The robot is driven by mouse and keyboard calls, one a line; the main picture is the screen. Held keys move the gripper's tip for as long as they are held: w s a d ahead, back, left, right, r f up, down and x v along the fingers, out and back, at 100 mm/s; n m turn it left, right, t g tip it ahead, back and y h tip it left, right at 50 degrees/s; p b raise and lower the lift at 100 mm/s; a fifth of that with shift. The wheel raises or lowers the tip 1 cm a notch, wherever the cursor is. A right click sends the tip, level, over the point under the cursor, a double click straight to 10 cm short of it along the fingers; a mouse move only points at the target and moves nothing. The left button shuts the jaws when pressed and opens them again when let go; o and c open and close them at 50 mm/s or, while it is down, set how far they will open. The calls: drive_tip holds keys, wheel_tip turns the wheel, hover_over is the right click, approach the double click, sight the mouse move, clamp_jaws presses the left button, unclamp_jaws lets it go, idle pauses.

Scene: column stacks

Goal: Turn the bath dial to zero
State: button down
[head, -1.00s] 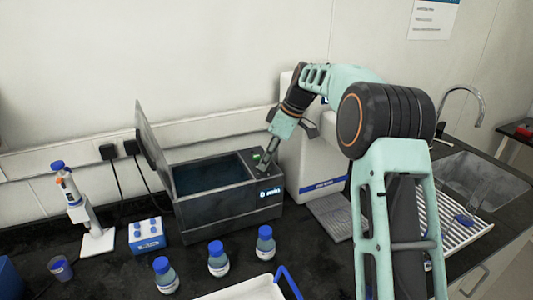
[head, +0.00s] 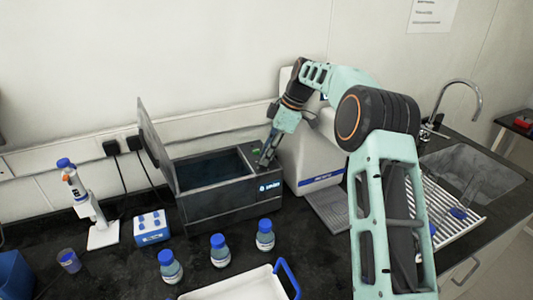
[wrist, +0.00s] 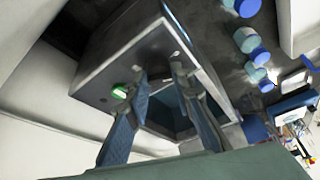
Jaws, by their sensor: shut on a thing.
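The water bath (head: 222,209) is a dark grey box with an open tub and a raised lid, standing against the back wall. My gripper (head: 266,160) reaches down to the control panel on top of its right end. In the wrist view, the two fingertips of my gripper (wrist: 160,74) are at the panel of the bath (wrist: 110,60), beside a lit green display (wrist: 119,92).
A white machine (head: 312,160) stands close to the right of the bath. Several blue-capped bottles (head: 219,250) and a white tray (head: 240,284) are in front. A pipette stand (head: 102,232) and blue rack (head: 151,227) are at left; a sink (head: 465,170) is at right.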

drive_tip(key=c, duration=1.7)
unclamp_jaws()
wheel_tip(320, 180, up, 10)
